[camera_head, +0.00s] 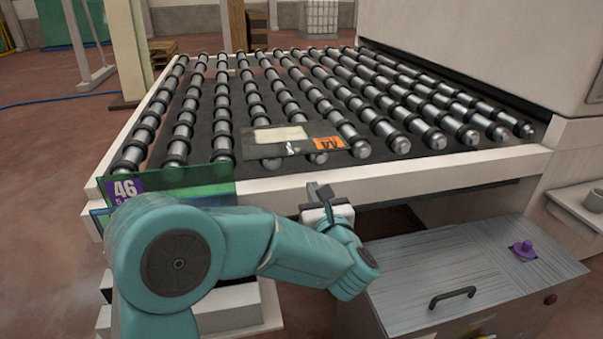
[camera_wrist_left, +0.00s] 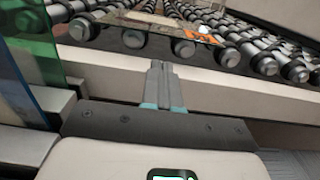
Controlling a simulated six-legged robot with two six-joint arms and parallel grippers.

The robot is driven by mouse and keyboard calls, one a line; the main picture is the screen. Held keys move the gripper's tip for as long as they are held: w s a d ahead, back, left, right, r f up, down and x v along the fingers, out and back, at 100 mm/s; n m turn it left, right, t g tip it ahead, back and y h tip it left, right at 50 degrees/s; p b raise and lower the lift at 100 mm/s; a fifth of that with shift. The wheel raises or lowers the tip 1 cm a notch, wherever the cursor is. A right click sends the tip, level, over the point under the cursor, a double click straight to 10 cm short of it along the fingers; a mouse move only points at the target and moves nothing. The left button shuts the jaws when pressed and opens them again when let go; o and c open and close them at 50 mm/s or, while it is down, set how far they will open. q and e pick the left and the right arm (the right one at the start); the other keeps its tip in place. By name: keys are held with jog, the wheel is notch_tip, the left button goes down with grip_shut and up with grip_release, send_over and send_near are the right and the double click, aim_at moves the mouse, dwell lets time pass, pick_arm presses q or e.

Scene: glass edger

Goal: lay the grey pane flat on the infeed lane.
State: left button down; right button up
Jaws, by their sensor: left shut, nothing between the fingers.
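The grey pane (camera_head: 302,141) is see-through, with a pale label and an orange sticker. It appears to lie flat on the rollers at the near edge of the infeed lane (camera_head: 420,175). In the left wrist view the pane (camera_wrist_left: 150,28) shows beyond the fingers, with its orange sticker at the right. My left gripper (camera_head: 318,192) is shut and empty, just in front of the lane's white front rail and apart from the pane. Its closed fingers show in the wrist view (camera_wrist_left: 164,85). My right gripper is out of view.
Rollers beyond the grey pane are clear.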

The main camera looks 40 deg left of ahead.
aim_at(297, 154)
pick_arm(q)
jog(key=p+x, duration=0.2)
jog(key=x, duration=1.1)
jog(key=shift+w+a+p, duration=0.1)
jog(key=shift+w+p, duration=0.1)
jog(key=shift+p, duration=0.1)
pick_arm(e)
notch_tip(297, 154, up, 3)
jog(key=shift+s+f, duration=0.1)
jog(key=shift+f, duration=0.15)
pick_arm(q)
jog(key=shift+w+a+f+b, duration=0.15)
jog(key=shift+w+a+b, duration=0.2)
jog(key=shift+b, duration=0.4)
jog(key=shift+b+x, duration=0.75)
jog(key=shift+x, duration=0.2)
jog(key=shift+w+a, duration=0.15)
jog(key=shift+a, duration=0.1)
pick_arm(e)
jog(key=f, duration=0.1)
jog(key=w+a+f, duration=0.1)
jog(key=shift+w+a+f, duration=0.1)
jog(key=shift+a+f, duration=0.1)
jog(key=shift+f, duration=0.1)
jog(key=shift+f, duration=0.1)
